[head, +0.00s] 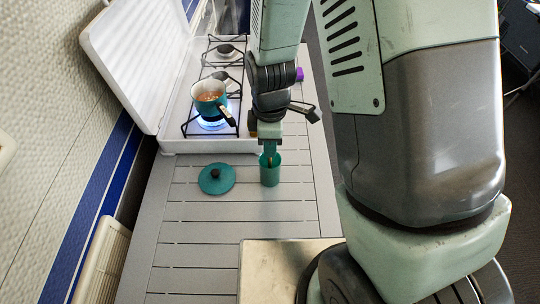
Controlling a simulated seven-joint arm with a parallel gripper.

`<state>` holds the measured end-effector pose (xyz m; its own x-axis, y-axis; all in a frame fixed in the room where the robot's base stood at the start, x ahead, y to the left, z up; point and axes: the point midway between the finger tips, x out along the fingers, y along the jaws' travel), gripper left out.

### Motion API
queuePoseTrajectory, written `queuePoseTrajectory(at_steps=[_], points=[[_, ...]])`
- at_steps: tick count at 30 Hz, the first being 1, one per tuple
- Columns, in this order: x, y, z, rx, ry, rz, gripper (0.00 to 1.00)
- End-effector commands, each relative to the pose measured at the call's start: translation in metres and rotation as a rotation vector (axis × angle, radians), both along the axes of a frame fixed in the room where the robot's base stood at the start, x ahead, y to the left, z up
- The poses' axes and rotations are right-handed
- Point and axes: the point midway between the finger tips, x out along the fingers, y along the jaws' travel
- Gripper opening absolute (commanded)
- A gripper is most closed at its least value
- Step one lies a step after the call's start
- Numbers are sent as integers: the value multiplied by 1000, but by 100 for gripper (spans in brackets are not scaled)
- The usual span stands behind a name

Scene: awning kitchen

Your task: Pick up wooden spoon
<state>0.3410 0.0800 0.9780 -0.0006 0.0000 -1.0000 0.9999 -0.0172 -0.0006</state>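My gripper (269,148) points down in the head view, right at the mouth of a teal cup (270,176) on the slatted table. Its fingers are small and overlap the cup's rim, so I cannot tell whether they are open or shut, or whether they hold anything. A thin brownish piece (271,159) shows at the cup's mouth between or behind the fingers. It may be the wooden spoon, but most of it is hidden by the cup and my gripper.
A teal lid (216,178) with a dark knob lies left of the cup. Behind stands a white camping stove (175,145) with its lid raised. The table's (200,230) front is clear.

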Motion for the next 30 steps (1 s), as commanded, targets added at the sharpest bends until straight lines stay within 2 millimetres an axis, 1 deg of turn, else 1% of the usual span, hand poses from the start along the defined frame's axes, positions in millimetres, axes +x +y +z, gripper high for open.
queuePoseTrajectory(at_steps=[1, 2, 11, 14, 17, 24, 28, 30], points=[[0, 0, 0, 0, 0, 0, 4], [0, 0, 0, 0, 0, 0, 0], [0, 0, 1, 0, 0, 0, 0], [1, 0, 6, 1, -1, -1, 0], [1, 0, 21, 2, -4, 0, 0], [1, 0, 70, 3, -6, -1, 0], [1, -1, 90, 2, -4, -7, 0], [4, -3, 98, 3, -5, -40, 0]])
